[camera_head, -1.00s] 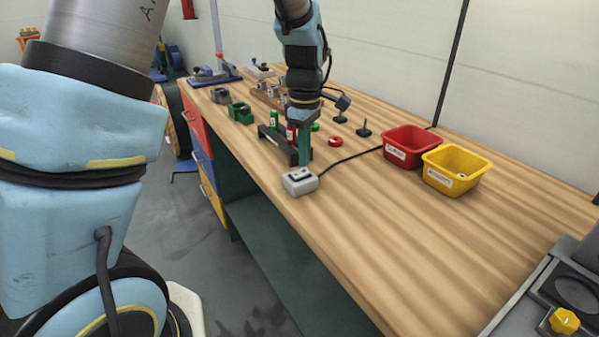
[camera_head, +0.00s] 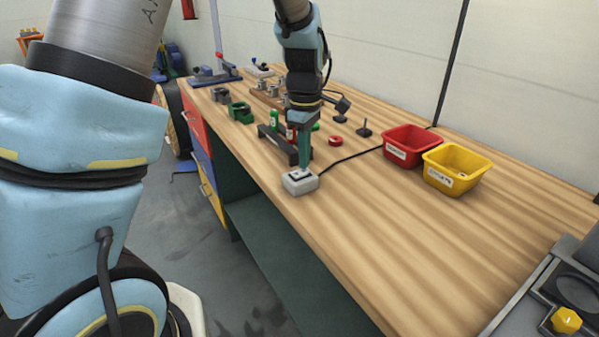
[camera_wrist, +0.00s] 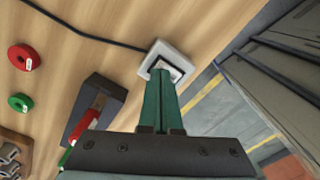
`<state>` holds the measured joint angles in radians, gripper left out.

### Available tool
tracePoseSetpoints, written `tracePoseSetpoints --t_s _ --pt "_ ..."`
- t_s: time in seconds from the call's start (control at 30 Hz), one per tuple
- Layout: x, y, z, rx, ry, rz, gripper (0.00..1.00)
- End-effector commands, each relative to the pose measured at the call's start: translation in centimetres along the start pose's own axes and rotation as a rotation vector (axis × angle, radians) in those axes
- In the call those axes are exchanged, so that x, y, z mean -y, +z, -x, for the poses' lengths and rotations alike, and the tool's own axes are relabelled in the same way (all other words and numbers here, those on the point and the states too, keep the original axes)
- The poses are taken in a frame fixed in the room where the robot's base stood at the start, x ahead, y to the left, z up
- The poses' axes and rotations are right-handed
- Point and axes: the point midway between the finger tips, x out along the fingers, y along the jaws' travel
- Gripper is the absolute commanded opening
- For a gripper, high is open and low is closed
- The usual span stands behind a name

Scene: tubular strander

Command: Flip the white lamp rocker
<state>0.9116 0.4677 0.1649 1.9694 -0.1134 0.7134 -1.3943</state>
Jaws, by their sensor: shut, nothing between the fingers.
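The lamp switch box (camera_head: 300,181) is a small light-grey box near the front edge of the wooden workbench, with a dark cable running from it. In the wrist view the switch box (camera_wrist: 177,57) shows a dark plate on its top face; the white rocker is largely hidden behind my fingertips. My gripper (camera_head: 304,167) points down with its green fingers shut and empty, the tips at the top of the box. In the wrist view the fingertips (camera_wrist: 161,72) overlap the dark plate. I cannot tell for certain whether they touch the rocker.
A dark stand with red and green cylinders (camera_head: 274,119) is close behind my gripper. A red ring (camera_head: 335,141), a red bin (camera_head: 409,146) and a yellow bin (camera_head: 455,169) are to the right. The bench between the switch box and the bins is clear apart from the cable.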

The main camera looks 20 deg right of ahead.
Motion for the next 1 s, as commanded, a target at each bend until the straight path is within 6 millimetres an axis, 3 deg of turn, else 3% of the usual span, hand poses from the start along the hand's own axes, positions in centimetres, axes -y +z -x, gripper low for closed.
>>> tracePoseSetpoints --t_s 0.8,1.0 --pt "0.0 0.0 -1.2 0.0 -0.001 0.0 0.0" --pt "0.0 0.0 -0.6 0.0 -0.001 0.0 0.0"
